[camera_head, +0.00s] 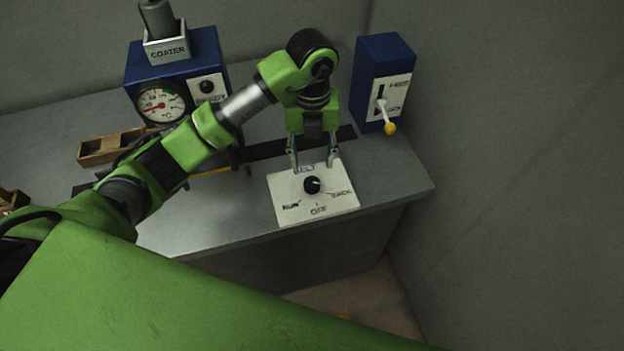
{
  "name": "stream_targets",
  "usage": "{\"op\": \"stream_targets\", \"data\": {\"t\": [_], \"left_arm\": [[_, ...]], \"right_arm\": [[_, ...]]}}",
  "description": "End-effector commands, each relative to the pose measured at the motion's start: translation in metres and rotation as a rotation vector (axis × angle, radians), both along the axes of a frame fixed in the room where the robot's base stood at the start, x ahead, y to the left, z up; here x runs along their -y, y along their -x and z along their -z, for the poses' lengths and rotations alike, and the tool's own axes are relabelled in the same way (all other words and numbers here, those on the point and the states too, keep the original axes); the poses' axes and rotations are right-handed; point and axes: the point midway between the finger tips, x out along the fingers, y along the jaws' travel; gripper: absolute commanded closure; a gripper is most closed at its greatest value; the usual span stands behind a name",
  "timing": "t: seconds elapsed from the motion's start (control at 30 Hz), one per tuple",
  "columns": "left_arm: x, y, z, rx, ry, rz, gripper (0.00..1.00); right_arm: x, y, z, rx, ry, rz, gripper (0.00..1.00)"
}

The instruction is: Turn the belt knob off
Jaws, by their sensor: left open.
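The belt knob (312,185) is a small black round knob on a white panel (285,208) at the front of the grey table. The panel reads RUN at the left of the knob, OFF below it and a less legible word at the right. A small light mark on the knob seems to face right, but I cannot tell its setting for sure. My left gripper (313,164) points down with its two fingers apart, over the panel's back edge, just behind the knob. It holds nothing. My right gripper is not in view.
A blue coater machine (177,68) with a dial gauge (161,106) stands at the back left. A dark belt (268,150) runs behind the panel. A blue lever box (384,62) with a yellow-tipped lever (389,127) stands at the back right. A wooden tray (98,150) lies at left.

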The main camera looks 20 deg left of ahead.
Motion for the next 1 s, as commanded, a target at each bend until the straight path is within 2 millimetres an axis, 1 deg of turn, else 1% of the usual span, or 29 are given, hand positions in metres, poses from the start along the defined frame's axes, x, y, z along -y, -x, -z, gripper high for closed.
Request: {"op": "stream_targets", "data": {"t": [0.03,0.2,0.3,0.43,0.6,0.9,0.97,1.0], "left_arm": [[0.0,0.002,0.01,-0.006,-0.002,-0.001,0.55],[-0.001,0.002,0.046,-0.006,-0.001,0.0,0.55],[0.0,0.002,0.065,-0.004,0.0,0.0,0.55],[0.0,0.001,0.083,-0.003,0.001,0.0,0.55],[0.0,0.0,0.095,0.0,0.001,0.002,0.55],[0.0,0.0,0.097,0.001,0.001,0.002,0.55],[0.0,0.0,0.097,0.002,0.002,0.002,0.71],[0.0,0.0,0.097,0.002,0.002,0.002,0.81]], "right_arm": [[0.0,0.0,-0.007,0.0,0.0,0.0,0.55],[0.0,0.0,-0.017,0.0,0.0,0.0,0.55],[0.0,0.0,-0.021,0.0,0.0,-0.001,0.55],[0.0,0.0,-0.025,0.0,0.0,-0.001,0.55],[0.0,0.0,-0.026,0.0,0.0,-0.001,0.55],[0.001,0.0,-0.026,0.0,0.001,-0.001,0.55],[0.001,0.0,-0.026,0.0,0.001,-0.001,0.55],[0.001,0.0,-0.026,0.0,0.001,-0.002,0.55]]}}
